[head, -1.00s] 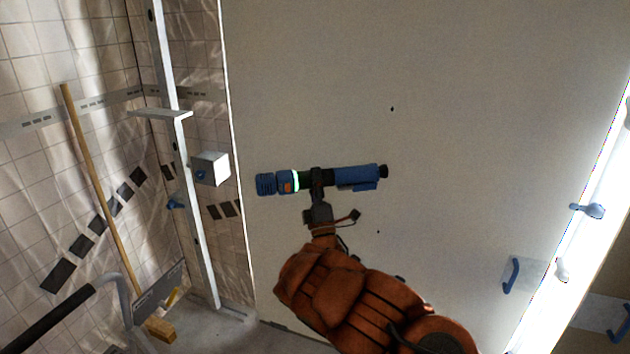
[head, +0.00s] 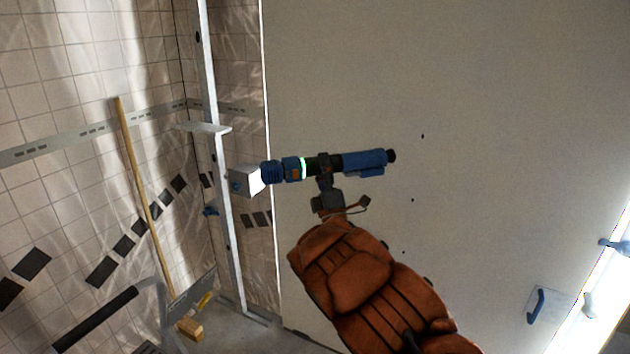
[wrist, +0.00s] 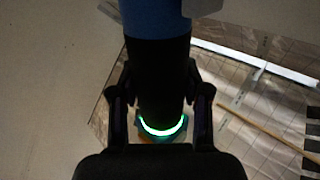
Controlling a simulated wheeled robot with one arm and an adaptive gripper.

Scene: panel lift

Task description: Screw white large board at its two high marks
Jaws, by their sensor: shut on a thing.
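The white large board (head: 480,80) stands upright and fills the middle and right of the head view. Small dark marks show on it, one (head: 422,136) to the right of the tool's tip and one (head: 412,200) lower down. My gripper (head: 325,170) is shut on the blue and black screwdriver tool (head: 365,162), which lies across in front of the board with its dark tip to the right. A green-white ring glows on the tool, and it also shows in the wrist view (wrist: 162,130). I cannot tell whether the tip touches the board.
A wooden pole (head: 145,195) leans on the tiled wall. A blue handle (head: 536,306) sits at the lower right.

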